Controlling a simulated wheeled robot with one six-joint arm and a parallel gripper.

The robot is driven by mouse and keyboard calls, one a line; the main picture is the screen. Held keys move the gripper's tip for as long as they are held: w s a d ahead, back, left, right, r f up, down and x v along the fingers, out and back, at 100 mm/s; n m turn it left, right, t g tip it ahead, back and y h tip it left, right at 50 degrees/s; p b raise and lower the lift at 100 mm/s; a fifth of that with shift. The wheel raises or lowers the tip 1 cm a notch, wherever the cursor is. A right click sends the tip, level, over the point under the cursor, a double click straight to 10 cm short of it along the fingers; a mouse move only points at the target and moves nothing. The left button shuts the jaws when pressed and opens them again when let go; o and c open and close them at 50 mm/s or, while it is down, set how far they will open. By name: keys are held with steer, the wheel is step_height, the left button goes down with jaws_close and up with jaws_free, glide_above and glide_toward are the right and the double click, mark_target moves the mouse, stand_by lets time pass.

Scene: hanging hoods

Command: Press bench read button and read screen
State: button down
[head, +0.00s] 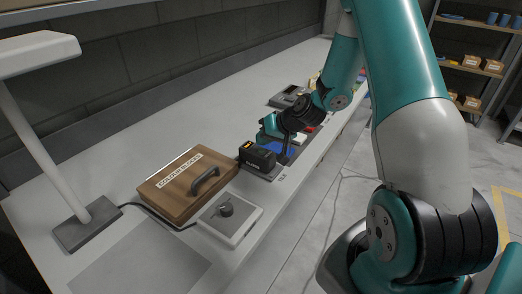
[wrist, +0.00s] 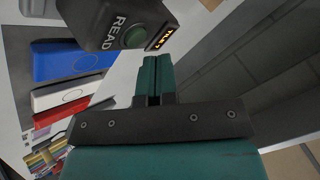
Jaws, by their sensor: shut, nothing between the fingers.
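The bench reader is a dark box (head: 257,160) near the bench's front edge in the head view. In the wrist view the reader (wrist: 102,22) is at the top, marked READ, with a round green button (wrist: 135,37). Its small screen (wrist: 160,39) shows orange characters that are too small and tilted to read surely. My gripper (wrist: 152,68) is shut and empty, with its teal fingertips just below the button and screen in the wrist view. I cannot tell whether they touch the reader. In the head view the fingertips are hard to make out.
A brown wooden case (head: 180,184) with a handle and a white box with a knob (head: 229,218) stand left of the reader. A lamp (head: 87,222) stands farther left. Blue (wrist: 72,62), white (wrist: 68,95) and red (wrist: 62,113) pieces lie beside the reader.

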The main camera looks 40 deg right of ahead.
mark_target(263, 149)
steer(key=shift+f, duration=0.1)
stand_by(0.7)
steer(key=shift+f+b, duration=0.3)
steer(key=shift+b, duration=0.1)
steer(key=shift+f+b, duration=0.4)
steer(key=shift+f, duration=0.05)
stand_by(0.4)
steer(key=shift+r, duration=0.15)
steer(key=shift+r+p, duration=0.55)
steer(key=shift+r, duration=0.2)
steer(key=shift+r+p, duration=1.8)
steer(key=shift+r, duration=0.7)
